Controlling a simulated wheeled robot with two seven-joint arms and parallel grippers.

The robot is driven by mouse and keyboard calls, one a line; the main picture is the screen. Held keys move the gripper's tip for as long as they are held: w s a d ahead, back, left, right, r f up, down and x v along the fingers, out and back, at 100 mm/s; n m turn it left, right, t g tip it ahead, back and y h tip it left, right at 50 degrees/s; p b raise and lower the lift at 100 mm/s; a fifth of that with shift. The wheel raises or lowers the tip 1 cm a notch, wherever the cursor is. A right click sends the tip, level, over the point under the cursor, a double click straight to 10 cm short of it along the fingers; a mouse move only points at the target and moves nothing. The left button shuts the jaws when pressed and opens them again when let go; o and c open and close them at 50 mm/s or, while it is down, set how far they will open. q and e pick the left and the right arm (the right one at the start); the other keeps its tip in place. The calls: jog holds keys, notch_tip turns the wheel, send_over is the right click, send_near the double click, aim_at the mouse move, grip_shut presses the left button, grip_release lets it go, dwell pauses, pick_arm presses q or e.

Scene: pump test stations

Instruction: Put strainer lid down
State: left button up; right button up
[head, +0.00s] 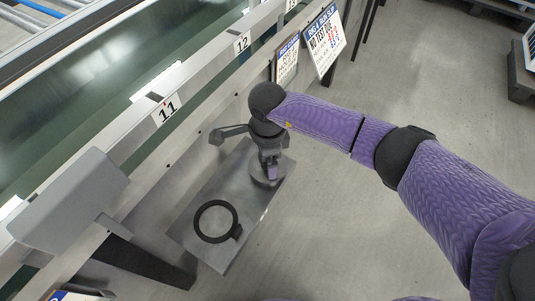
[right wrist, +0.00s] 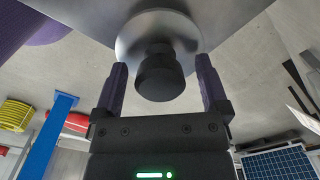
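The strainer lid (head: 257,179) is a round silver disc on the grey metal shelf plate (head: 195,250), near the plate's far end. In the right wrist view the lid (right wrist: 155,30) lies flat against the plate, with its black knob (right wrist: 160,76) pointing toward my gripper. My right gripper (head: 271,172) is above the lid and hides part of it. In the right wrist view its fingers (right wrist: 162,72) stand apart on both sides of the knob, with clear gaps and no visible contact. My left gripper is not in view.
A black ring with a small tab (head: 216,221) lies on the plate, nearer than the lid. A metal rail with number tags 11 (head: 165,110) and 12 (head: 242,43) runs behind the plate. Signs (head: 325,40) hang farther along. A grey box (head: 70,200) is at left.

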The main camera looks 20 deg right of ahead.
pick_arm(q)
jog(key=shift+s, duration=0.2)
pick_arm(e)
jog(key=shift+r, duration=0.2)
pick_arm(q)
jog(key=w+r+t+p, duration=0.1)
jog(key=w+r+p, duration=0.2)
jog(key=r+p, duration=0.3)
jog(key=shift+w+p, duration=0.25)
jog(key=shift+p, duration=0.35)
pick_arm(e)
notch_tip(320, 180, up, 12)
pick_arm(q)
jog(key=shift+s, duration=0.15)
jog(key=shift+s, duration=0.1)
pick_arm(e)
jog(key=shift+s+f, duration=0.1)
